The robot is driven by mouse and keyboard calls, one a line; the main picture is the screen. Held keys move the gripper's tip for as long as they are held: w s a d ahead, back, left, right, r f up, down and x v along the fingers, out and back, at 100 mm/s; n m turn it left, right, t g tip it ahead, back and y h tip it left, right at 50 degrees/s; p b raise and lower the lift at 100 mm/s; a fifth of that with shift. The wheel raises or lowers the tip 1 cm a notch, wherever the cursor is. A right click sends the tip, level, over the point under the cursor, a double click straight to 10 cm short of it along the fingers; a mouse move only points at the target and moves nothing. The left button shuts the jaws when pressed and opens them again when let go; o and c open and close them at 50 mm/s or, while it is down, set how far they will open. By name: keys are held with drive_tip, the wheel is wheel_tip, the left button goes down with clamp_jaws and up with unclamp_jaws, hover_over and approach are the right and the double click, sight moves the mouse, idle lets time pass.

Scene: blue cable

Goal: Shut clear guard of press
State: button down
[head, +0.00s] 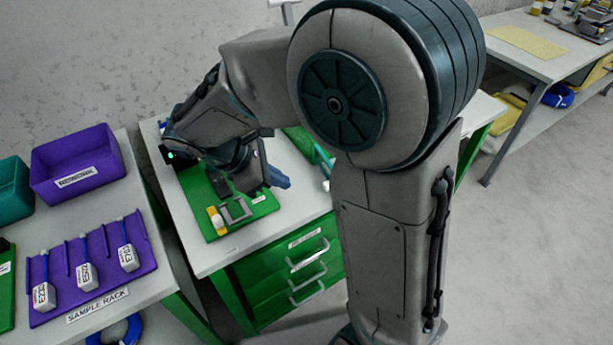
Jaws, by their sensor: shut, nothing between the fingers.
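A green base board (262,207) lies on the white bench, partly covered by my arm. A grey upright block (250,172), which looks like the press, stands on it. A blue part (279,178) sticks out on its right. I cannot make out the clear guard, so I cannot tell whether it is open or shut. My gripper (221,187) is shut and empty, pointing down over the board just left of the grey block. I cannot tell whether it touches anything. My wrist and forearm hide the back of the board.
A grey U-shaped bracket (236,211) and a yellow-and-white piece (215,220) sit at the board's front. Green drawers (291,268) are under the bench. On the left table are a purple bin (78,170) and a purple sample rack (62,262) with cable pieces.

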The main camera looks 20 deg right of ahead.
drive_tip(key=w+d+f+n, duration=0.1)
drive_tip(key=f, duration=0.2)
drive_tip(key=w+d+f+n+b, duration=0.1)
drive_tip(key=d+f, duration=0.1)
drive_tip(key=f, duration=0.1)
drive_tip(key=w+d+f+t+h, duration=0.1)
drive_tip(key=f, duration=0.2)
drive_tip(key=shift+d+f+n+b, duration=0.1)
drive_tip(key=shift+d+n+b, duration=0.1)
drive_tip(key=shift+n+b, duration=0.15)
drive_tip(key=shift+w+d, duration=0.25)
drive_tip(key=shift+d, duration=0.95)
drive_tip(key=shift+w+d, duration=0.1)
drive_tip(key=shift+d, duration=0.55)
drive_tip(key=shift+n, duration=0.25)
